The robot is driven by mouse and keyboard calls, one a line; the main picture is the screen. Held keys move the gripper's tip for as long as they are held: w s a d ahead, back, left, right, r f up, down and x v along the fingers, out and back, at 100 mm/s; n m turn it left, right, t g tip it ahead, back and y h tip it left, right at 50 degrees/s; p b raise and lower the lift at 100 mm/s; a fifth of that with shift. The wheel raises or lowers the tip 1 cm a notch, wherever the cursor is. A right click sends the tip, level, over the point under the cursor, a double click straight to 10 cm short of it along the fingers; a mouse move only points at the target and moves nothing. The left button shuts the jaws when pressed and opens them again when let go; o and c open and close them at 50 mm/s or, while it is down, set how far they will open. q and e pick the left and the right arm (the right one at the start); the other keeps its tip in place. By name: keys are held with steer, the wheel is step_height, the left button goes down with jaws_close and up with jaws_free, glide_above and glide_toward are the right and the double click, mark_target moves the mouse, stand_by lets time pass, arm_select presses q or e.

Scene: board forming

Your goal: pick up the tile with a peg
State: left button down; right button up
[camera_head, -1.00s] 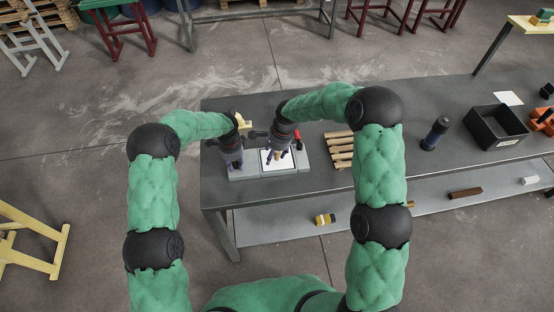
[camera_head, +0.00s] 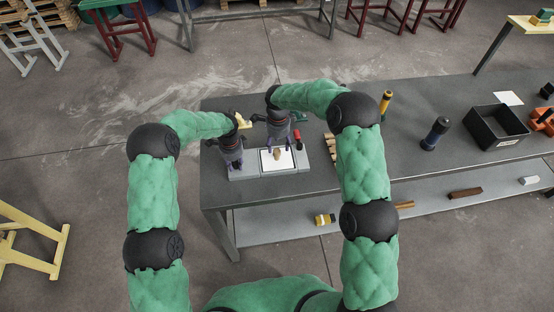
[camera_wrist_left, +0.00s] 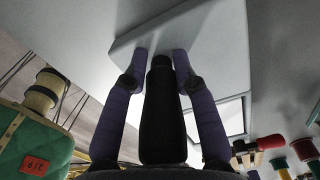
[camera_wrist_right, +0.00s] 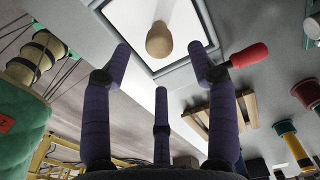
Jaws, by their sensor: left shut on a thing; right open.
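The white tile (camera_head: 267,164) with a tan wooden peg (camera_head: 277,154) standing on it lies within the grey frame (camera_head: 303,160) on the table. In the right wrist view the peg (camera_wrist_right: 159,40) shows beyond my right gripper (camera_wrist_right: 159,55). That gripper is open and empty, with its fingers spread and apart from the peg; in the head view it is just behind the peg (camera_head: 283,143). My left gripper (camera_wrist_left: 160,52) is shut on the grey frame's edge (camera_wrist_left: 200,40), at the frame's left part in the head view. The exact grip is partly hidden.
A wooden slatted rack (camera_wrist_right: 225,112), a dark cylinder (camera_head: 436,133) and a black bin (camera_head: 497,130) are farther right.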

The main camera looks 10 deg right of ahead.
mark_target(277, 150)
steer(key=shift+w+a+f, duration=0.1)
steer(key=shift+a+f, duration=0.05)
steer(key=shift+f, duration=2.7)
jaws_close()
